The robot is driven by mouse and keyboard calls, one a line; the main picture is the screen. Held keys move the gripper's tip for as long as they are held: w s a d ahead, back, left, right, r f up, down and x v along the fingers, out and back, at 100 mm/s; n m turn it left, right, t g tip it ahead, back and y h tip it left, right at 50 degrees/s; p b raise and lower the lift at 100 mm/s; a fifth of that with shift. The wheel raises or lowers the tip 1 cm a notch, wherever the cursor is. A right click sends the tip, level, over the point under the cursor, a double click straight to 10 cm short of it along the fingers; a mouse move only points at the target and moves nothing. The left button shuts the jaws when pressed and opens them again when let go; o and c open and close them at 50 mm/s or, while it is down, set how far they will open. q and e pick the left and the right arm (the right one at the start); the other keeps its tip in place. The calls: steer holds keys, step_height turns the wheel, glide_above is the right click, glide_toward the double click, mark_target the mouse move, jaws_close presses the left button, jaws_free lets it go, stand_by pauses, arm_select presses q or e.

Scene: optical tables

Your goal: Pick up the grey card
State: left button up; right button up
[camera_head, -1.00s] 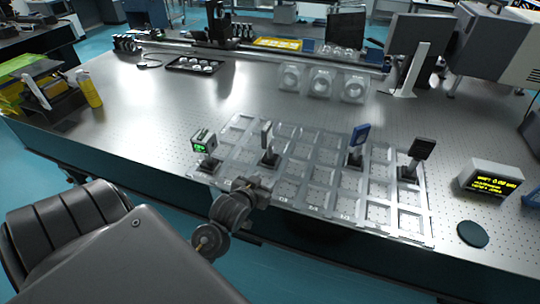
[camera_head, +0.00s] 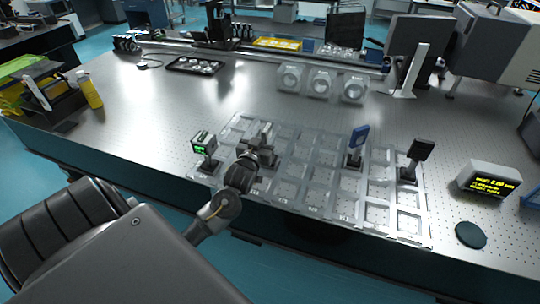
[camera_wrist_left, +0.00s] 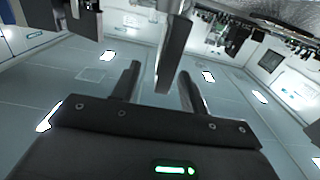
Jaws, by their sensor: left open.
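The grey card (camera_wrist_left: 174,50) shows in the left wrist view as an upright dark-looking plate, edge-on, between the two fingers of my left gripper (camera_wrist_left: 160,72). A gap shows on both sides of it, so the fingers look open and not closed on it. In the head view my left gripper (camera_head: 262,136) is over the left part of the clear grid tray (camera_head: 290,207), at the card's stand, and largely hides the card. My right gripper is not seen.
A small device with a green display (camera_head: 204,143) stands just left of my left gripper. A blue card (camera_head: 358,136) and a black card (camera_head: 421,149) stand on posts to the right. A grey display box (camera_head: 487,178) and a dark disc (camera_head: 471,235) lie farther right.

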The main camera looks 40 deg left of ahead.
mark_target(270, 124)
arm_select(q)
steer(key=shift+w+a+r, duration=0.2)
steer(key=shift+w+r, duration=0.05)
steer(key=p+x, duration=0.1)
steer(key=x, duration=0.2)
steer(key=shift+w+a+p, duration=0.15)
steer(key=shift+w+p, duration=0.2)
steer(key=shift+p, duration=0.05)
steer(key=shift+w+a+f, duration=0.1)
steer(key=shift+w+a, duration=0.05)
steer(key=shift+w, duration=0.25)
jaws_close()
stand_by(0.7)
